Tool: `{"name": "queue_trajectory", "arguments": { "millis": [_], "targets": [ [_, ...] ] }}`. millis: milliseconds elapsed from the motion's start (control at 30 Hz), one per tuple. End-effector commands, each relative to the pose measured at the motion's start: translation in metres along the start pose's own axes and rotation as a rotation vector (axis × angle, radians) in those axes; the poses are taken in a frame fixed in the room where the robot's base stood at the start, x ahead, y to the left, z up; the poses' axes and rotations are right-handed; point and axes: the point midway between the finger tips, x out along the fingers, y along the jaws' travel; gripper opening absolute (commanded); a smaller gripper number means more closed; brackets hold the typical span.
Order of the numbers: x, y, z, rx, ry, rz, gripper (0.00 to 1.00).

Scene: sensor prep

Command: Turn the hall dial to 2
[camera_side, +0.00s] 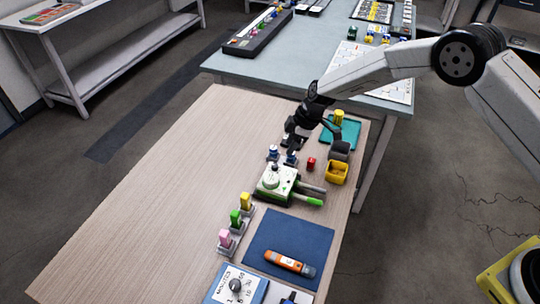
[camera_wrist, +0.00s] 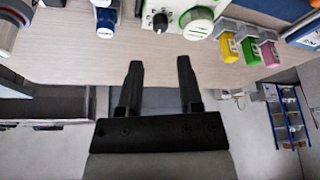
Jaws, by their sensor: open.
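A white and green device (camera_side: 270,186) with a round knob on top stands near the middle of the wooden table. In the wrist view its white face (camera_wrist: 178,14) is at the top edge, partly cut off, with a small black knob (camera_wrist: 160,21) and a larger white and green knob (camera_wrist: 196,22). A blue-edged panel with a grey dial (camera_side: 235,285) and printed numbers lies at the front edge. I cannot tell which is the hall dial. My gripper (camera_wrist: 160,66) is open and empty, beyond the green device; it also shows in the side view (camera_side: 291,141).
Blue and white pieces (camera_side: 273,153) stand between my gripper and the device. A yellow bin (camera_side: 336,173) and red block (camera_side: 311,163) are to its right. Yellow, green and pink blocks (camera_side: 235,217) and a blue mat (camera_side: 262,241) lie nearer. The table's left side is clear.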

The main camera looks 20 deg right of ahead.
Motion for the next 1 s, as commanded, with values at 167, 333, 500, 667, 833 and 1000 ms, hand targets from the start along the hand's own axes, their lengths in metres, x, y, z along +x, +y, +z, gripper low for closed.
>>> {"name": "queue_trajectory", "arguments": {
  "millis": [167,333,500,667,833,1000],
  "targets": [
    [0.011,0.001,-0.004,-0.039,0.013,-0.009,0.46],
    [0.011,0.001,-0.005,-0.041,0.014,-0.009,0.46],
    [0.015,0.001,-0.005,-0.041,0.013,-0.008,0.46],
    [0.025,0.001,-0.004,-0.04,0.012,-0.009,0.46],
    [0.042,0.001,-0.005,-0.039,0.012,-0.008,0.46],
    [0.06,0.0,-0.005,-0.039,0.011,-0.008,0.46]
  ]
}}
